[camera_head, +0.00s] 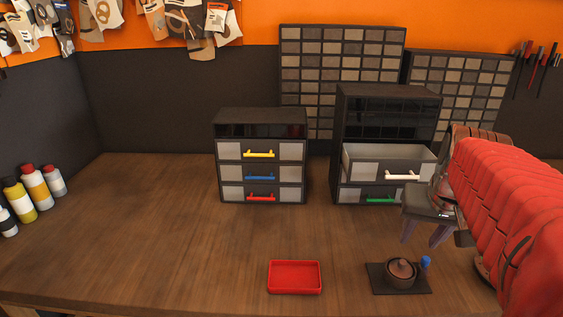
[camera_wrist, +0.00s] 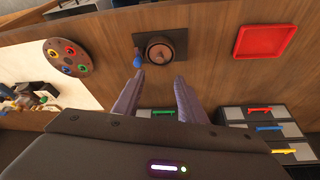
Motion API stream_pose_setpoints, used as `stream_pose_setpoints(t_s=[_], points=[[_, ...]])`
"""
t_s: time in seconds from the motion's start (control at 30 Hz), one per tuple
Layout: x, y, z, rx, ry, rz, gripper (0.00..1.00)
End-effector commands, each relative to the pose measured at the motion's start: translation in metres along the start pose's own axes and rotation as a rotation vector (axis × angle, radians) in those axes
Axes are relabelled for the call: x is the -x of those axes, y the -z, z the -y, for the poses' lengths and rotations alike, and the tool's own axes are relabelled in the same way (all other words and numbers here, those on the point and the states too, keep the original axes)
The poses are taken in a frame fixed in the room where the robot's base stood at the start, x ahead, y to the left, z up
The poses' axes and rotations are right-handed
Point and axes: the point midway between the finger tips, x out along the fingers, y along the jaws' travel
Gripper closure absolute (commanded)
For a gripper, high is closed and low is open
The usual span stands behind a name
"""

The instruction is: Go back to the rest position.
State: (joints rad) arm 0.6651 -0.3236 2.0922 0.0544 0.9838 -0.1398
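My gripper (camera_head: 420,238) is at the right in the head view, at the end of my red-covered arm. It hangs in front of the right drawer cabinet (camera_head: 388,92), above the table. In the wrist view my gripper (camera_wrist: 159,76) has its two fingers spread apart with nothing between them. It is open and empty.
The right cabinet's drawer with the white handle (camera_head: 402,176) stands open beside my gripper. A dark mat (camera_head: 377,286) bears a brown lidded pot (camera_head: 401,273) and a blue item (camera_head: 425,264). A red tray (camera_head: 294,291) and a left cabinet (camera_head: 261,116) stand nearby.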

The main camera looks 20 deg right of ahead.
Motion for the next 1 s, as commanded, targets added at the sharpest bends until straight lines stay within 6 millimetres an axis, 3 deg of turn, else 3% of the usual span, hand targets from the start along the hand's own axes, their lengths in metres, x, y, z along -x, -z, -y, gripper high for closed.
stream_pose_setpoints(t_s=[0.23,0.37,0.57,0.8,1.0], points=[[0.000,0.000,0.001,0.002,0.001,0.000,0.62],[0.001,-0.004,0.011,0.021,0.008,-0.005,0.62],[0.006,-0.027,0.052,0.104,0.042,-0.021,0.62],[0.012,-0.071,0.108,0.236,0.100,-0.047,0.62],[0.015,-0.112,0.145,0.344,0.153,-0.068,0.62]])
